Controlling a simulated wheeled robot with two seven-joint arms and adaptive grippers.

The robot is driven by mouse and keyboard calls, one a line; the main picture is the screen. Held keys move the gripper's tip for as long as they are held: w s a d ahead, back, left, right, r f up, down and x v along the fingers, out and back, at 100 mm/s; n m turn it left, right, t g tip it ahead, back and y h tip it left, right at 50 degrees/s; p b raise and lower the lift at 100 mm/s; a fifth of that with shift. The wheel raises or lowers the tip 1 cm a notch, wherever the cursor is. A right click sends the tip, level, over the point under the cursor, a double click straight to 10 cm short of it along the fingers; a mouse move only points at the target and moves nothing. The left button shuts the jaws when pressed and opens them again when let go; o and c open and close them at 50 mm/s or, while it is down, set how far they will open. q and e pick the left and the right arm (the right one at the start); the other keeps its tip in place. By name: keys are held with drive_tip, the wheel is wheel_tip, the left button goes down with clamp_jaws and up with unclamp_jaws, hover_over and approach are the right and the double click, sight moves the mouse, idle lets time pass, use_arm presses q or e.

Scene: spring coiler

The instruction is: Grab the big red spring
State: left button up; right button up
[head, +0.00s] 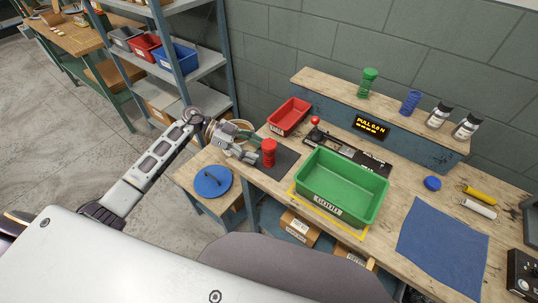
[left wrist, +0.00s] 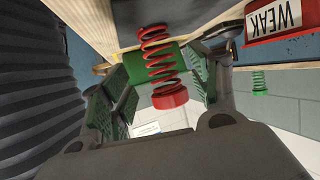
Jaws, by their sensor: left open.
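The big red spring (head: 268,153) stands upright with a red cap on a dark mat (head: 287,158) near the left end of the workbench. My left gripper (head: 254,156) is open and level with it, close on its left side. In the left wrist view, which is upside down, the spring (left wrist: 158,60) shows between the two green-padded fingers (left wrist: 160,75). I see no firm contact between pads and spring. My right gripper is not in view.
A green tub (head: 343,187) stands just right of the spring. A red bin (head: 290,116) and a red-knobbed lever device (head: 315,122) sit behind. The raised shelf holds a green spring (head: 367,83) and a blue spring (head: 410,101). A blue disc (head: 212,181) lies on a lower stand.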

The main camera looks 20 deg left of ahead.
sight(269, 154)
use_arm(q)
drive_tip(key=shift+d+f, duration=0.1)
drive_tip(key=shift+d, duration=0.15)
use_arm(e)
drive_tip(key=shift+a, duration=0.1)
use_arm(q)
drive_tip(key=shift+d, duration=0.15)
drive_tip(key=shift+d+f, duration=0.1)
drive_tip(key=shift+d, duration=0.35)
drive_tip(key=shift+p+x, duration=0.35)
drive_tip(key=shift+x, duration=0.65)
drive_tip(key=shift+w+d+f, duration=0.1)
drive_tip(key=shift+d+f, duration=0.1)
drive_tip(key=shift+d, duration=0.45)
drive_tip(key=shift+d+f, duration=0.15)
drive_tip(key=shift+d, duration=0.15)
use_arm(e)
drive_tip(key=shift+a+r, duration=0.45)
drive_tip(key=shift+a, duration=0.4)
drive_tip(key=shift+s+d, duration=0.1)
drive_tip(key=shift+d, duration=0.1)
